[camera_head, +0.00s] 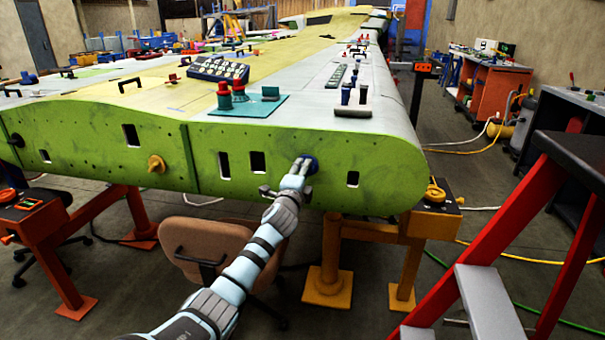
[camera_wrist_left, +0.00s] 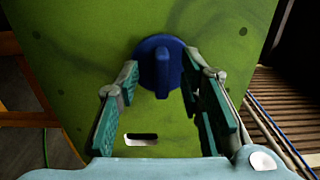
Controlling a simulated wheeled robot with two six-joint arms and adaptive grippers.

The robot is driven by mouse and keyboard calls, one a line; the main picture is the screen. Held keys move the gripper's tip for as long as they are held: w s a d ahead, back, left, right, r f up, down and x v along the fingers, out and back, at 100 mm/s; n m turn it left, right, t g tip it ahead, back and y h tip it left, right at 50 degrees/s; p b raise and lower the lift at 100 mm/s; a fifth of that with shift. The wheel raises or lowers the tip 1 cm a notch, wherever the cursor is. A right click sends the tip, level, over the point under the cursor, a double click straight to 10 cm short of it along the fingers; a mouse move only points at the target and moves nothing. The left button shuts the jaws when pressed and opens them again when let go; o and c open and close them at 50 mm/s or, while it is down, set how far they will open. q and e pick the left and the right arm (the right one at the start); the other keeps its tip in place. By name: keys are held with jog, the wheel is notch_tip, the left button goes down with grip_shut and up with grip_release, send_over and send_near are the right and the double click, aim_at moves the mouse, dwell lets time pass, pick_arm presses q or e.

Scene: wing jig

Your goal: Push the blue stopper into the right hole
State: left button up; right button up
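The blue stopper (camera_head: 311,166) sits against the green end panel (camera_head: 380,155) of the wing, on its right part. In the left wrist view the stopper (camera_wrist_left: 161,82) shows a round flange with an upright grip bar. It covers the hole, and I cannot tell how deep it sits. My left gripper (camera_head: 300,168) is in front of the stopper. In the left wrist view its two green-padded fingers (camera_wrist_left: 161,75) are spread on either side of the grip bar, with gaps on both sides. The right gripper is not in view.
A yellow stopper (camera_head: 156,164) sits on the panel's left part. Rectangular slots (camera_head: 257,162) open beside the blue stopper. A brown chair (camera_head: 205,245) stands below the panel. A red stepladder (camera_head: 520,220) stands at the right. Orange supports (camera_head: 328,260) hold the wing.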

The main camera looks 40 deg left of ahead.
pick_arm(q)
jog(key=v, duration=1.2)
jog(key=shift+f, duration=0.1)
